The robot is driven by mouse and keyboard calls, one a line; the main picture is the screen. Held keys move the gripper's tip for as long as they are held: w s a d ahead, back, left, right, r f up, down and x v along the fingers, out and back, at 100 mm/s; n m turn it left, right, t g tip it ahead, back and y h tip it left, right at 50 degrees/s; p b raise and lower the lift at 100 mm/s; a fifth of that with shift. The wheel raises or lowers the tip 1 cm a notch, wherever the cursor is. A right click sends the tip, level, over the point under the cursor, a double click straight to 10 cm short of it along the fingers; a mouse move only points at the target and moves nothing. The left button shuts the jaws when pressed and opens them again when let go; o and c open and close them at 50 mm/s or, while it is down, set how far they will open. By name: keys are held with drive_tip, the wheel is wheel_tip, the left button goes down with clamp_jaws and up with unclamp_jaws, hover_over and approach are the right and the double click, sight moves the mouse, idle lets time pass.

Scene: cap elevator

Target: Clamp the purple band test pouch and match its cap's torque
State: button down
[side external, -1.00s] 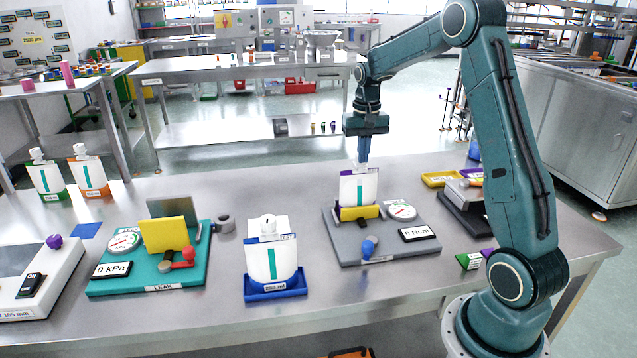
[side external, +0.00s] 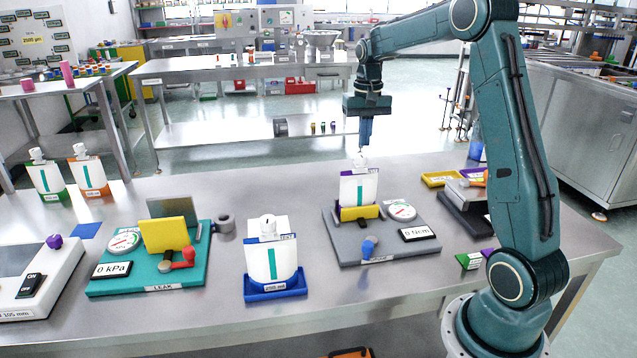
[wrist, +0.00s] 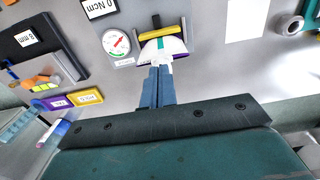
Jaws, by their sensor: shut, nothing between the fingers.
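The purple band test pouch (side external: 359,188) stands upright behind the yellow jaw (side external: 359,213) of the clamp on the grey torque board (side external: 345,250). Its white cap (side external: 360,160) is on top. The pouch's purple edge also shows in the wrist view (wrist: 181,46). My gripper (side external: 364,147) points down just above the cap, shut and empty; in the wrist view the fingers (wrist: 158,72) partly overlap the pouch top. The board has a blue-knobbed lever (side external: 369,246), a round dial (side external: 401,211) and a display (side external: 418,234) reading 0 Ncm.
A second white pouch (side external: 270,258) stands in a blue tray (side external: 275,288) to the left. Beyond it is the teal leak board (side external: 205,275). Two more pouches stand at the back left.

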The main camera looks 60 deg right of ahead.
sight(361, 159)
drive_tip(key=shift+r, duration=0.55)
drive_tip(key=shift+r, duration=0.1)
drive_tip(key=shift+s+r, duration=0.3)
drive_tip(key=shift+r, duration=0.05)
wheel_tip(361, 159, down, 7)
idle(0.7)
drive_tip(key=shift+w+d, duration=0.45)
idle(1.4)
